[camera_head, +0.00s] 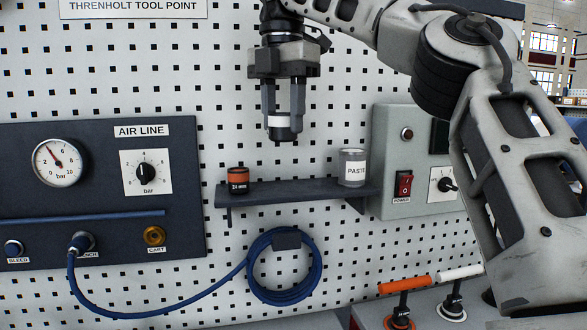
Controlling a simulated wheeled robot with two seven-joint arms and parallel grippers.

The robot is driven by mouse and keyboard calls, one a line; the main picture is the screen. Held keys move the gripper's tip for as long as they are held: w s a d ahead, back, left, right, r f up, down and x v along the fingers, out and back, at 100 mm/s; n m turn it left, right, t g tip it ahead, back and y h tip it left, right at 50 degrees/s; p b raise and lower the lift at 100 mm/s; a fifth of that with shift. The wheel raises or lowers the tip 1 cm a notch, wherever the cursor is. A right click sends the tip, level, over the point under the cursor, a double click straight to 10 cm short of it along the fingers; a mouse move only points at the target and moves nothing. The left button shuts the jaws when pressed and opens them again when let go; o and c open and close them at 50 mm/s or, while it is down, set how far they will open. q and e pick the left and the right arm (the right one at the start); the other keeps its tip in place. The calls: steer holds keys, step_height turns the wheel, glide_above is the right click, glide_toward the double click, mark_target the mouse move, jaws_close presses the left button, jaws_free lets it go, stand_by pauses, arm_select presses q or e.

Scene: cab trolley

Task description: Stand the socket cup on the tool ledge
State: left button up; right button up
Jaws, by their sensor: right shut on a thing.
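My right gripper (283,108) hangs down from the top of the picture, fingers pointing down. It is shut on a small dark cup with a white band (281,124), which looks like the socket cup. The cup is upright in the air above the tool ledge (290,194), apart from it, and the fingers hide part of it. The ledge is a dark shelf on the perforated white wall. My left gripper is not in view.
A black and orange cup (238,181) stands at the ledge's left end, and a grey PASTE jar (353,167) towards its right end. The ledge between them is bare. A grey power box (415,150) is to the right, the air line panel (105,235) to the left. A coiled blue hose (310,267) hangs below.

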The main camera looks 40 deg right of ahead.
steer(key=w+d+f, duration=0.1)
steer(key=d+f, duration=0.1)
steer(key=w+d+f, duration=0.1)
steer(key=d+f, duration=0.1)
steer(key=w+d+f, duration=0.1)
steer(key=d+f, duration=0.1)
steer(key=shift+w+d+f, duration=0.1)
steer(key=shift+w+f, duration=0.25)
steer(key=shift+w+d+f, duration=0.1)
steer(key=shift+f, duration=1.6)
steer(key=shift+f, duration=0.2)
steer(key=o, duration=1.1)
steer(key=shift+r, duration=0.15)
